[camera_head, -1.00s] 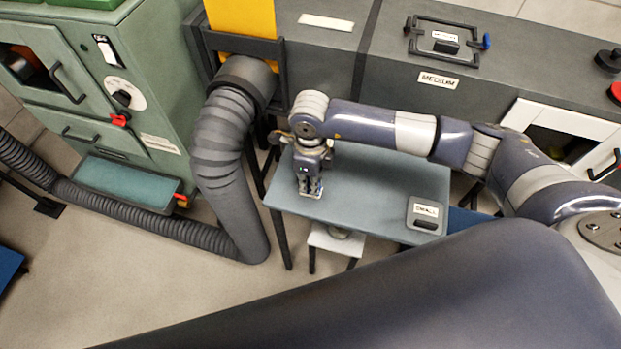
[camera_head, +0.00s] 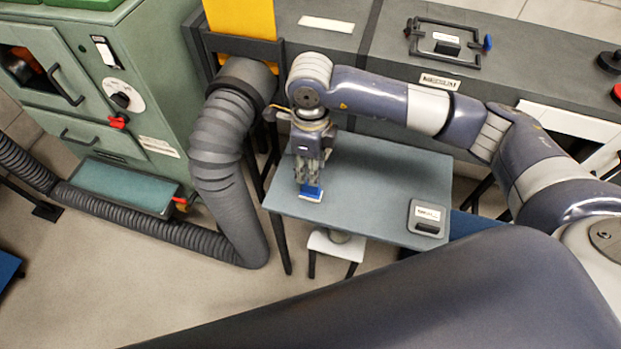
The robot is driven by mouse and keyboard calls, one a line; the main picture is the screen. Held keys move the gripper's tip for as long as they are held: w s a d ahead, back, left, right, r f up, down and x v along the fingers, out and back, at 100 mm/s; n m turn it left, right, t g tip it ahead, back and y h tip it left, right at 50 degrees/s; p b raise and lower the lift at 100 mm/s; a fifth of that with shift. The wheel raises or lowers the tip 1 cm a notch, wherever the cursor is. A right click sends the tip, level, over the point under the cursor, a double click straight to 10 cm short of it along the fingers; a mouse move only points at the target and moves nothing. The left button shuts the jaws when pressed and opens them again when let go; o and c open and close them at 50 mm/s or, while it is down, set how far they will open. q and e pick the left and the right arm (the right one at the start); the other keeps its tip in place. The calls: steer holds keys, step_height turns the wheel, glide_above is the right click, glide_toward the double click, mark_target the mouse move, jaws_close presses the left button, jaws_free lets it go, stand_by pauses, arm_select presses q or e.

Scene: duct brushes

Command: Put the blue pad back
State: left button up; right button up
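The blue pad (camera_head: 311,191) stands on the grey-blue table (camera_head: 375,190), near its front left part, with a pale lower edge. My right gripper (camera_head: 312,180), on the arm coming in from the right, points down just above the pad. Its fingers look parted around or just over the pad's top, and the pad shows below the fingertips. Whether they still touch it is hard to tell. My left gripper is out of view.
A small labelled grey box (camera_head: 427,217) sits at the table's right front corner. A ribbed hose (camera_head: 222,150) stands to the left, beside a green cabinet (camera_head: 150,75). A dark duct (camera_head: 390,75) runs behind. The table's middle is clear.

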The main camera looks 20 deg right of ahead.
steer(key=shift+r, duration=2.2)
